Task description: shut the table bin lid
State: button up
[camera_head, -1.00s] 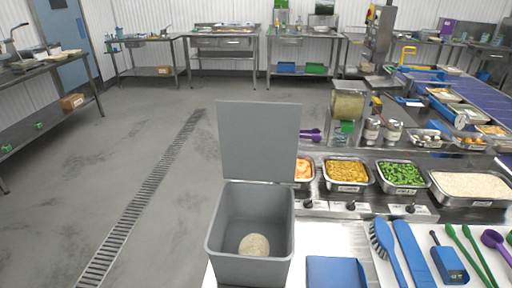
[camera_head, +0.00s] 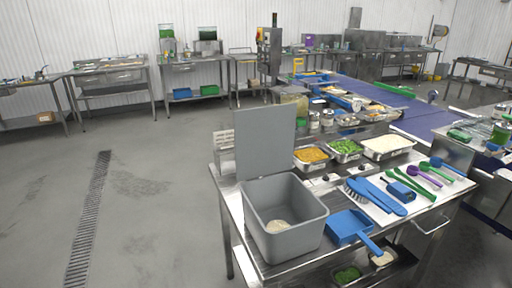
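The table bin is a grey square tub (camera_head: 284,248) on the near left part of the steel table. Its flat grey lid (camera_head: 266,142) stands open, upright along the bin's back edge. A pale round heap (camera_head: 277,227) lies on the bin's floor. My gripper and arm are not in view.
A blue dustpan (camera_head: 346,226) lies right of the bin. A blue brush (camera_head: 363,192) and several blue, green and purple tools lie further right. Food trays (camera_head: 387,147) line the table's back. Open floor (camera_head: 150,215) is at the left.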

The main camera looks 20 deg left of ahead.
aim_at(265, 136)
jog(key=j+z, duration=0.15)
jog(key=j, duration=0.25)
jog(key=k+j+z, duration=0.15)
jog(key=j, duration=0.2)
jog(key=k+j+z, duration=0.1)
jog(key=j, duration=0.25)
jog(key=k+j+z, duration=0.15)
jog(key=j, duration=0.25)
jog(key=k+j+z, duration=0.15)
jog(key=j, duration=0.15)
jog(key=i+j+z, duration=0.1)
jog(key=j+z, duration=0.25)
jog(key=j, duration=0.75)
jog(key=j+z, duration=0.3)
jog(key=j, duration=0.75)
jog(key=i+j, duration=0.1)
jog(key=j, duration=0.3)
jog(key=i+j+z, duration=0.1)
jog(key=j, duration=0.3)
